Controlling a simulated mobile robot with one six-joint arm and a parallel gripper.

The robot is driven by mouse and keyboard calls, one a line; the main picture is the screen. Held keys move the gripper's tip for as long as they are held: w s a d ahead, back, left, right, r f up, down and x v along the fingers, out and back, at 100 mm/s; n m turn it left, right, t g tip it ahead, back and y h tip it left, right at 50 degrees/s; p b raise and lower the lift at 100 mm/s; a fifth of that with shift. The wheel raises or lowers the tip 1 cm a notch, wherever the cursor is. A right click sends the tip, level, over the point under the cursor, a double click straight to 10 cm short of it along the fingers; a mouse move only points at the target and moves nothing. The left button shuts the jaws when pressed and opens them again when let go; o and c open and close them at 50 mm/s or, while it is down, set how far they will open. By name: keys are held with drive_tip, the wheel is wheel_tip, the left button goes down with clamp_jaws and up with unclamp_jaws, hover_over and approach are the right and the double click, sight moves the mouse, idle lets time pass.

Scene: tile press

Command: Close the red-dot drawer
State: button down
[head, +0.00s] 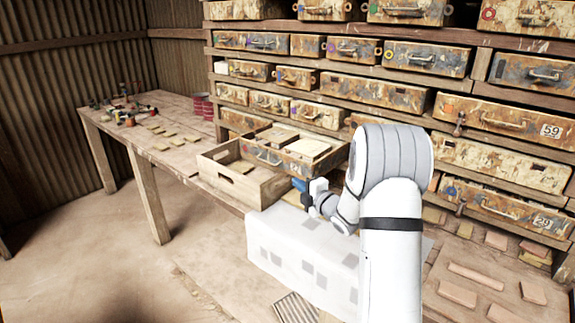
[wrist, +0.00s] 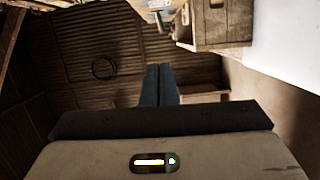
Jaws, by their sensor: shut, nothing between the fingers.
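A worn, paint-stained drawer (head: 272,158) is pulled out of the rack in the head view, with pale flat pieces inside. I cannot clearly make out a red dot on its front. My gripper (head: 300,184) is just in front of this drawer, to the right of its handle, with blue fingertips. I cannot tell whether it touches the drawer. In the wrist view the fingers (wrist: 159,85) are together with nothing between them. My arm hides part of the rack to the right of the open drawer.
An open wooden crate (head: 240,184) stands on the bench, left of my gripper. The rack's other drawers (head: 375,92) look shut. Loose tiles (head: 477,274) lie at the right. Floor at the left is clear.

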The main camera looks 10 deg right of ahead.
drive_tip(key=w+p, duration=0.5)
drive_tip(key=w, duration=0.6)
drive_tip(key=shift+w+a+n, duration=0.3)
drive_tip(key=shift+a, duration=0.05)
